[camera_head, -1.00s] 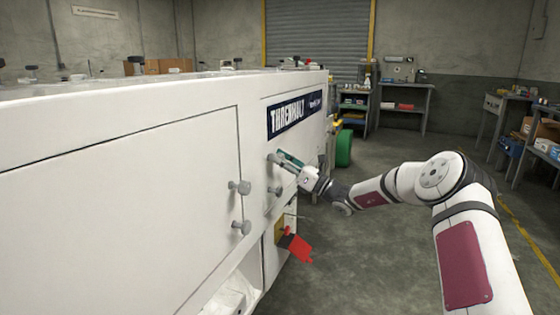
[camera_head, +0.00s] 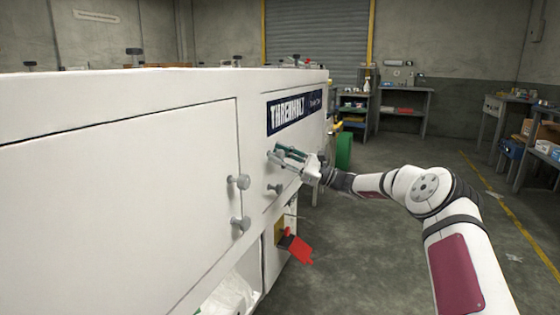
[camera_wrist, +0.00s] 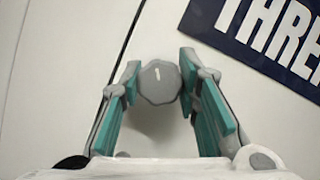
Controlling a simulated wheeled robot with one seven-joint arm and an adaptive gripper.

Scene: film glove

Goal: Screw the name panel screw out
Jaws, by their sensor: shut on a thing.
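My gripper (camera_head: 282,153) is at the upper left of this panel, just below the plate. In the wrist view my gripper (camera_wrist: 163,85) has its teal-padded fingers on both sides of the screw head, shut on it. The screw's shaft is hidden behind the head.
Another grey screw (camera_head: 275,189) sticks out below the held one. Two more grey knobs (camera_head: 240,184) (camera_head: 240,223) stand at the right edge of the large left door. A red handle (camera_head: 297,248) sticks out lower down. The floor (camera_head: 390,255) on the right is open.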

